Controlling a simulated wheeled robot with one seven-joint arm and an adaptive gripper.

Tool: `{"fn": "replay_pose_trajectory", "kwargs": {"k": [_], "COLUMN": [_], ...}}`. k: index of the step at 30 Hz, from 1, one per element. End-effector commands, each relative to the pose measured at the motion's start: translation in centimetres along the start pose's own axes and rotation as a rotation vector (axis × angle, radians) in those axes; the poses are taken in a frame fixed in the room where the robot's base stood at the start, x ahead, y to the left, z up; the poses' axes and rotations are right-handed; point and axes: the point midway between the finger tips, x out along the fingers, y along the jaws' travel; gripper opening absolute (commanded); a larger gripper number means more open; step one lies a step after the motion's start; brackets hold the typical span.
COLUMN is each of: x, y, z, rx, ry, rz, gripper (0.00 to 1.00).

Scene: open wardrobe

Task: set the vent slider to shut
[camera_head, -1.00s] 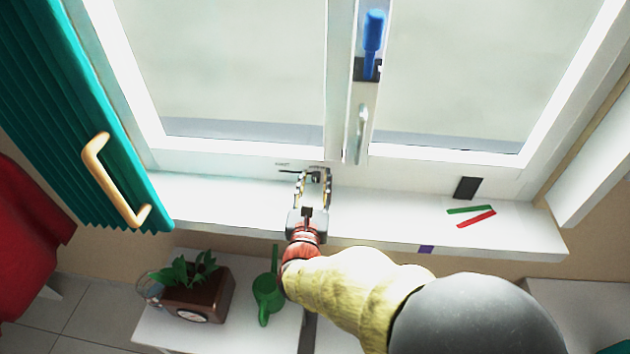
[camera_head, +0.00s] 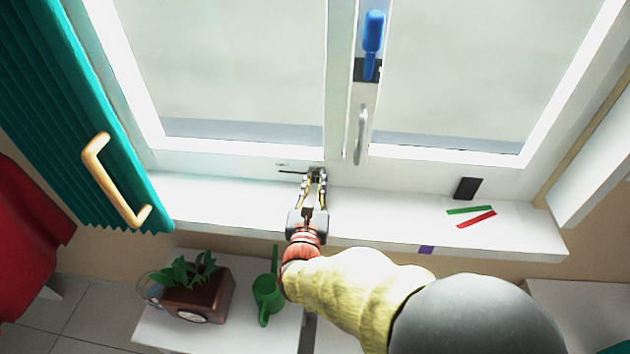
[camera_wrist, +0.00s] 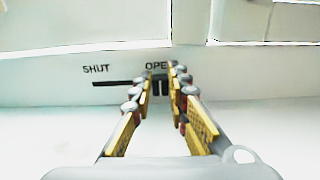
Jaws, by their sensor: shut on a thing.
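The vent slider is a dark slot (camera_wrist: 112,83) in the white lower window frame, with the word SHUT at its left end and OPEN, partly covered, at its right. Its small dark knob (camera_wrist: 158,87) is at the OPEN end. My gripper (camera_head: 317,174) is at the frame above the sill, with its fingers shut on the knob. The wrist view shows my gripper's fingertips (camera_wrist: 160,72) on both sides of the knob, which they partly hide. The slot to the left of the fingers is bare.
The white sill (camera_head: 385,210) is clear near my gripper. Green (camera_head: 469,210) and red (camera_head: 477,219) strips lie at its right. A window handle (camera_head: 361,135) is above, right of my gripper. A plant box (camera_head: 200,297) and green watering can (camera_head: 267,296) stand below.

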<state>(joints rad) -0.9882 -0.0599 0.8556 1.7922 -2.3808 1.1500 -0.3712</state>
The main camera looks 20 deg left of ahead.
Motion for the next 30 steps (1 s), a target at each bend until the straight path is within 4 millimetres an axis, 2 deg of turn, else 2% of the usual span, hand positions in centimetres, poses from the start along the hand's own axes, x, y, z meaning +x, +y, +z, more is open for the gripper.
{"fn": "replay_pose_trajectory", "kwargs": {"k": [5, 8, 15, 19, 23, 30], "x": [0.0, 0.0, 0.0, 0.0, 0.0, 0.0], "y": [0.0, 1.0, 6.7, 8.7, 9.5, 9.6], "z": [0.0, 0.0, 0.0, 0.0, 0.0, 0.1], "rx": [0.001, 0.001, 0.001, 0.001, 0.001, 0.002], "ry": [0.001, 0.000, 0.000, -0.001, 0.000, -0.001], "rz": [0.000, 0.002, 0.004, 0.002, 0.001, 0.003], "gripper": [0.00, 0.00, 0.00, 0.00, 0.00, 0.00]}}
